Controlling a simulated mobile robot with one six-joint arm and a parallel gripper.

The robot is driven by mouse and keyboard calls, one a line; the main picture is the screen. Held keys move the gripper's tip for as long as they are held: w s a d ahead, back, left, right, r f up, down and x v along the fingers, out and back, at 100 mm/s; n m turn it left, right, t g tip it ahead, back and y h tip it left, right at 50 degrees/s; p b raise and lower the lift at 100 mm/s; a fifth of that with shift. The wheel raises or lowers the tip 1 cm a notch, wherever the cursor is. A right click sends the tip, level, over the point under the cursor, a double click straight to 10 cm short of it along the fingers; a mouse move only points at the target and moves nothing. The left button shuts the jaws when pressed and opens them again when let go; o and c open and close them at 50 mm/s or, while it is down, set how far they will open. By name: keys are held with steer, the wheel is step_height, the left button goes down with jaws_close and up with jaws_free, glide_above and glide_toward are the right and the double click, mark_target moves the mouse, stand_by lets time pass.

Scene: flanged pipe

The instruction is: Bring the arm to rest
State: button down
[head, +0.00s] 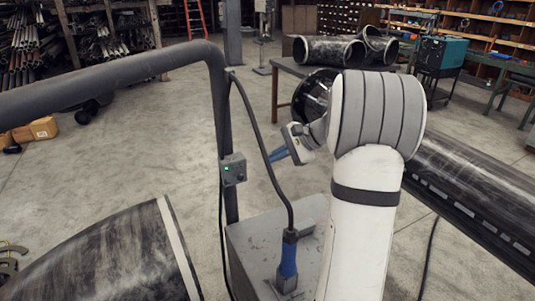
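My white and grey arm rises through the middle right of the head view, its grey ribbed joint at the top. The end of the arm shows to the left of that joint, small and partly hidden behind it. A dark pipe (478,188) runs from the right edge towards the arm. A black round flange (311,96) shows behind the arm; whether it joins this pipe is hidden.
A large dark pipe piece (110,262) with a pale end band lies at the lower left. Pipe elbows (322,50) rest on a table at the back. A teal machine (441,54) stands at the back right. Concrete floor (110,165) is open on the left.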

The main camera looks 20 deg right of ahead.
steer(key=s+a+n+g+h+b, duration=0.2)
steer(key=s+a+n, duration=0.2)
steer(key=s+a, duration=0.35)
steer(key=s+a+f+n+h+b, duration=0.1)
steer(key=s+a+f+n+h, duration=0.1)
steer(key=s, duration=0.4)
steer(key=s+a+f+n+h+b, duration=0.1)
steer(key=s+a+f+n+h, duration=0.1)
steer(key=s+n, duration=0.3)
steer(key=s+a+f+n+h+b, duration=0.2)
steer(key=s+a+f+n, duration=0.1)
steer(key=s, duration=0.6)
steer(key=shift+a+n+g, duration=0.3)
steer(key=shift+a+g, duration=0.1)
steer(key=shift+a, duration=0.15)
steer(key=shift+s, duration=0.15)
